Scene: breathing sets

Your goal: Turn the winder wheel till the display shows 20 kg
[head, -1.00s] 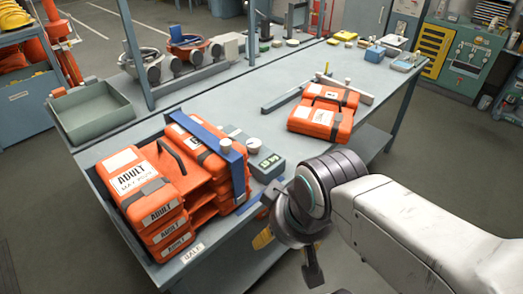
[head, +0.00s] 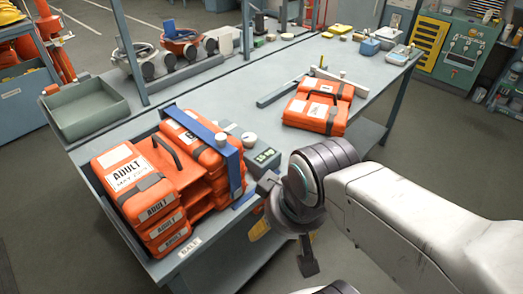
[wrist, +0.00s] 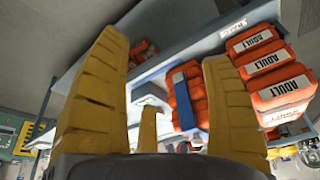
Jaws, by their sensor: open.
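A grey box with a small lit green display (head: 265,156) stands on the bench beside the strapped orange packs; its digits are too small to read surely. A pale round knob (head: 249,139) and a second one (head: 222,140) sit behind it; I cannot tell which is the winder wheel. A blue strap (head: 203,135) runs over the orange ADULT packs (head: 185,172). My gripper (head: 283,245) points down off the bench's front edge, right of the packs, apart from the box.
Two more orange packs (head: 317,105) lie farther right on the bench (head: 268,108), by a grey measuring bar. A green-grey tray (head: 85,112) is at the back left. The bench's front edge lies close to my gripper. Floor to the right is open.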

